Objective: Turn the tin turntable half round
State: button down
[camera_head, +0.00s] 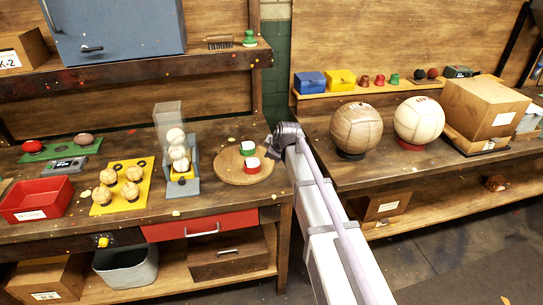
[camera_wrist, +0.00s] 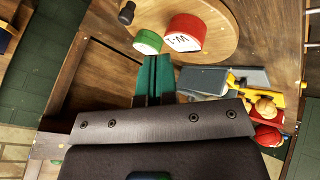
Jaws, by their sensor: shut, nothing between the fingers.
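The tin turntable is a round wooden disc (camera_head: 225,172) on the left bench, also at the top of the wrist view (camera_wrist: 222,48). A green tin (camera_head: 248,148) and a red tin (camera_head: 252,166) with white labels stand near its right edge. In the wrist view the green tin (camera_wrist: 148,42) is beside the larger red tin (camera_wrist: 186,30), marked W-1. A dark knob (camera_wrist: 126,13) shows there by the disc's rim. My gripper (camera_wrist: 152,60) is shut and empty, its green fingers ending close to the green tin; whether they touch is unclear. In the head view my wrist largely hides the fingers.
Left of the turntable stand a clear ball dispenser (camera_head: 178,158), a yellow tray of small balls (camera_head: 103,205) and a red bin (camera_head: 36,203). Two large balls (camera_head: 357,127) (camera_head: 418,119) and a cardboard box (camera_head: 485,105) stand on the right bench. A gap separates the benches.

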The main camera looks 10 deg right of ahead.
jog(key=b, duration=0.8)
send_near(270, 162)
jog(key=a+f, duration=0.1)
jog(key=w+a+f, duration=0.1)
jog(key=f, duration=0.1)
jog(key=a+f, duration=0.1)
jog(key=f, duration=0.1)
jog(key=shift+w+a, duration=0.1)
jog(key=shift+w, duration=0.3)
jog(key=w, duration=0.1)
jog(key=w+d+r, duration=0.1)
jog(key=shift+w+d+p, duration=0.15)
jog(key=shift+w+p, duration=0.15)
jog(key=shift+w+d, duration=0.25)
jog(key=shift+w, duration=0.15)
jog(key=shift+w+n+y, duration=0.3)
jog(key=shift+w+n, duration=0.1)
